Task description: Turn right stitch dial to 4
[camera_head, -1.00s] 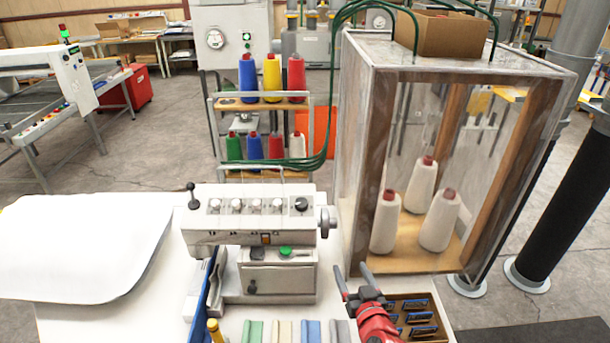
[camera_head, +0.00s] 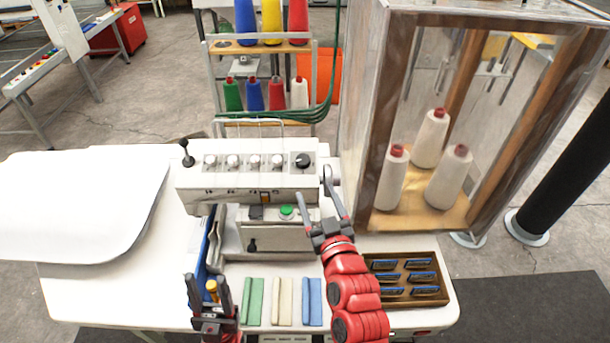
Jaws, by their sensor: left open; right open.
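The white sewing machine (camera_head: 222,181) stands on the white table. Its front panel has a row of silver knobs (camera_head: 254,161) and a larger black dial (camera_head: 303,160) at the right end. The number setting on the dial is too small to read. My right gripper (camera_head: 314,188) is open and empty in front of the machine's right end, with its fingers spread upward below the black dial and close to the handwheel. I cannot tell whether it touches the machine. My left gripper (camera_head: 207,282) is open and low at the front, left of the coloured strips, far below the dials.
Green, cream and blue strips (camera_head: 312,302) lie at the table's front. A wooden tray (camera_head: 410,300) with blue-edged pieces is right of my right arm. White cloth (camera_head: 80,215) covers the left. A clear cabinet (camera_head: 367,130) with thread cones stands behind right.

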